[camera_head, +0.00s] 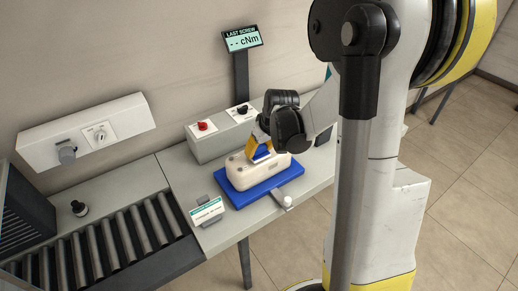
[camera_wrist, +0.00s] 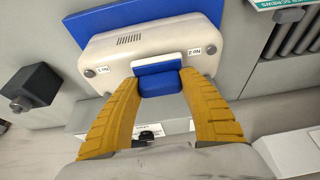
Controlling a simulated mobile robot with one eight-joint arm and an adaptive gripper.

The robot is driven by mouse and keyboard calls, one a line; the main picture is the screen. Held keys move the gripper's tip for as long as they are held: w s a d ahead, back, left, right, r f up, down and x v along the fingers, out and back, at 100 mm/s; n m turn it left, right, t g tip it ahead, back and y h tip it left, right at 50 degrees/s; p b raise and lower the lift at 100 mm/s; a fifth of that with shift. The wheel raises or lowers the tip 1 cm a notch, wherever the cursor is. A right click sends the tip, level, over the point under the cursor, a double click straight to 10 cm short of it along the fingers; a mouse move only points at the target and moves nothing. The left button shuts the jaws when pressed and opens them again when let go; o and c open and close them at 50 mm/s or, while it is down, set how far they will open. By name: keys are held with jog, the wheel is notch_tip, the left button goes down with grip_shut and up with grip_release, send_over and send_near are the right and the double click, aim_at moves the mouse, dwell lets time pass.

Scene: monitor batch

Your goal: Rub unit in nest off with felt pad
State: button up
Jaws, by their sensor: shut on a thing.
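The unit, a cream rounded casing (camera_head: 240,174), lies in the blue nest (camera_head: 289,177) on the grey bench. In the wrist view the unit (camera_wrist: 125,55) shows a vent grille, two small labels and grey round spots near its corners; the nest (camera_wrist: 100,14) shows beyond it. My gripper (camera_head: 261,141) is over the unit. Its yellow fingers are shut on the felt pad, a blue block with a white layer (camera_wrist: 159,84). The pad (camera_head: 262,152) is at the unit's upper side; whether it touches the unit I cannot tell.
A small sign (camera_head: 207,211) and a roller conveyor (camera_head: 110,240) are at left. A white-knobbed lever (camera_head: 286,201) sticks out at the nest's front.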

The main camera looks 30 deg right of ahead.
aim_at(259, 147)
jog(key=shift+f+b, duration=0.6)
jog(key=shift+f, duration=0.05)
dwell(0.3)
jog(key=shift+w+a, duration=0.1)
jog(key=shift+w, duration=1.95)
jog(key=shift+s+b, duration=0.4)
jog(key=shift+s, duration=0.65)
jog(key=shift+s+r, duration=0.1)
jog(key=shift+s, duration=0.95)
notch_tip(259, 147, up, 7)
jog(key=p, duration=0.5)
jog(key=shift+r, duration=0.1)
